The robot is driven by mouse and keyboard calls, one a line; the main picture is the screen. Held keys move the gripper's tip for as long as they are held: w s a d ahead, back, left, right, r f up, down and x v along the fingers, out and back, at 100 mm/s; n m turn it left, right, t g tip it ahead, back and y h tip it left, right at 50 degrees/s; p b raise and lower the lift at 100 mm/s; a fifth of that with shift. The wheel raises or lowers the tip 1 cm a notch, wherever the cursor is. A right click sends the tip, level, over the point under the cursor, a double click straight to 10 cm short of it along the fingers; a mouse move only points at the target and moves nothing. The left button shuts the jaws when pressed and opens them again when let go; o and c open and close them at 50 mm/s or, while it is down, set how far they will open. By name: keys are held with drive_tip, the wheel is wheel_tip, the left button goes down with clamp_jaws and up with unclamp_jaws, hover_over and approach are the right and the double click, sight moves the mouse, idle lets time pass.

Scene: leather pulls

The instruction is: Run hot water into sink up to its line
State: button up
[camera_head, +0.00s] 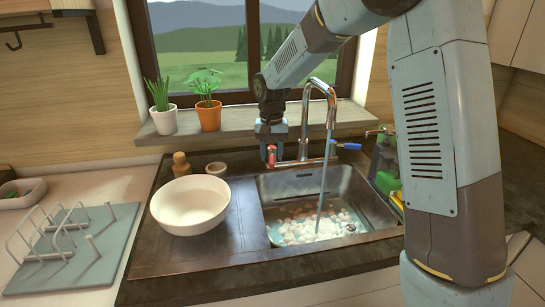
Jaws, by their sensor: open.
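The metal sink (275,186) holds some water with white foam (308,226) at its bottom. A curved chrome tap (331,95) stands behind it, and a stream of water (325,180) runs from its spout into the basin. A red handle (271,156) is at the left of the tap and a blue handle (347,146) at the right. My gripper (271,142) points down right at the red handle, with its fingers open; I cannot tell whether they touch it. I cannot make out a fill line on the sink wall.
A white bowl (190,205) stands on the drainboard left of the sink. A wooden-topped item (181,165) and a small cup (213,170) are behind it. A dish rack (70,240) is at far left. Two potted plants stand on the sill. Green bottles (384,160) are at right, partly behind my arm.

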wheel_tip(320, 180, up, 12)
drive_tip(key=shift+r, duration=0.15)
idle(0.4)
